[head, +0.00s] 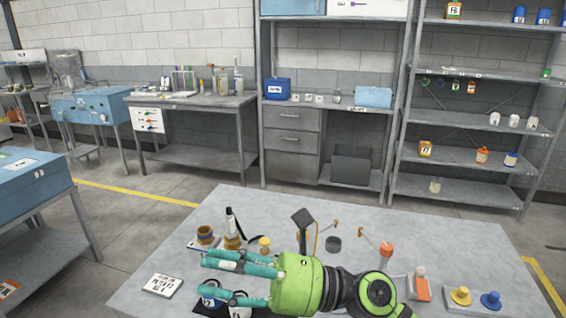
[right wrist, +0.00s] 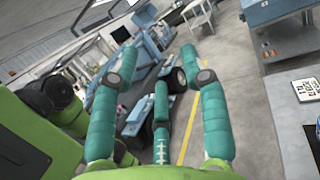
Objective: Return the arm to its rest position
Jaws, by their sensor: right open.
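My right gripper (head: 207,277) has a bright green palm and teal fingers. It reaches over the front of the grey table (head: 470,245), with its fingers pointing left. In the right wrist view my right gripper (right wrist: 157,68) shows its fingers spread apart with nothing between them. It is open and empty. The palm and forearm hide part of the table's front middle. My left gripper is in neither view.
Near the fingers are a white label card (head: 163,286), a brown-and-black bottle (head: 232,235) and dark items partly hidden. An orange-topped bottle (head: 386,254), a yellow knob (head: 460,296) and a blue knob (head: 490,299) stand at right. Shelves (head: 470,130) stand behind.

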